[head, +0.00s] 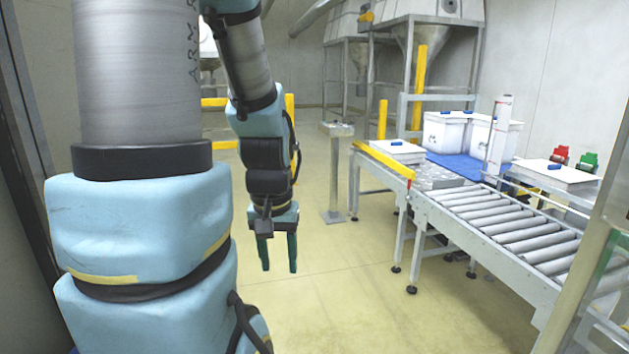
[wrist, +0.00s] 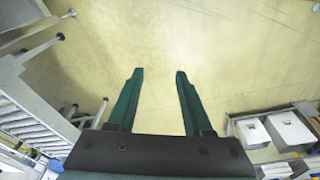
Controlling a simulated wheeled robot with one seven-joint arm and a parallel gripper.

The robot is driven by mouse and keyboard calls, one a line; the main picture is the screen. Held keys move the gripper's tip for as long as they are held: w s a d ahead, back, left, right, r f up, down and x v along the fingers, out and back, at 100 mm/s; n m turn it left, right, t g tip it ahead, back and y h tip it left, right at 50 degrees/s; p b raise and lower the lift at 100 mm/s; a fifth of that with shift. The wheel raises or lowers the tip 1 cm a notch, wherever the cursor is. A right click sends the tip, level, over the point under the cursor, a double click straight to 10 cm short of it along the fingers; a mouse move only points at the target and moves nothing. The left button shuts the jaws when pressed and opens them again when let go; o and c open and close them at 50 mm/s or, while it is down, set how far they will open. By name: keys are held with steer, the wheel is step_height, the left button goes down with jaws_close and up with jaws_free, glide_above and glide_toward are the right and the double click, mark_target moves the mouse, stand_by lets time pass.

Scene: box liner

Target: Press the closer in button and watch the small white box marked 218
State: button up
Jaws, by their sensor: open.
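My gripper (head: 279,268) hangs over the open floor left of the conveyor, fingers pointing down, open and empty. In the wrist view its two green fingers (wrist: 160,74) are apart with bare floor beyond. A grey post (head: 336,175) with a small flat top stands beyond my gripper; I cannot make out a button on it. Two tall white boxes (head: 443,130) (head: 491,138) stand at the back of the table. Flat white boxes with blue pieces on top lie at the left (head: 397,152) and right (head: 553,174). No 218 marking is readable.
A roller conveyor (head: 500,215) runs along the right, with a yellow bar (head: 385,159) at its far end. Red (head: 561,154) and green (head: 588,161) devices stand behind it. White boxes (wrist: 288,128) also show in the wrist view. Floor between my arm and conveyor is clear.

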jaws_close()
stand_by(1.1)
